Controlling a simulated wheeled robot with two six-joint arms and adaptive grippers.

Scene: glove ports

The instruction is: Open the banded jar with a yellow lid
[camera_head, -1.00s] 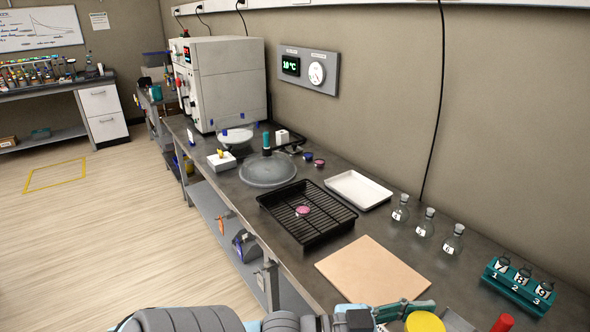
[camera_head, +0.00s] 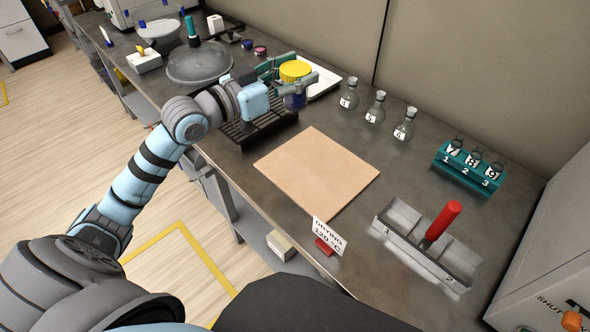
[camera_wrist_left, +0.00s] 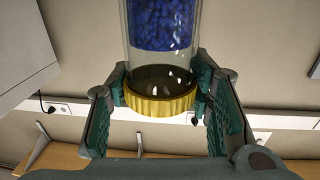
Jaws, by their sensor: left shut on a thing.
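The jar has a yellow lid (camera_head: 295,70) and a clear body with blue contents (camera_head: 295,101). My left gripper (camera_head: 288,78) is shut on it, above the bench by the black rack. In the left wrist view the ribbed yellow lid (camera_wrist_left: 155,103) is in place on the jar, and the glass body with blue beads (camera_wrist_left: 160,25) runs out of the top of the picture. The fingers of the left gripper (camera_wrist_left: 157,88) grip both sides of the jar close to the lid. I cannot make out a band. My right gripper is not in view.
A bare tan board (camera_head: 318,172) lies on the bench. The black rack (camera_head: 255,130) and white tray (camera_head: 325,84) are beside the held jar. Stoppered flasks (camera_head: 375,108), a teal vial rack (camera_head: 468,165) and a grey divided tray (camera_head: 405,228) with a red cylinder (camera_head: 442,221) are to the right.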

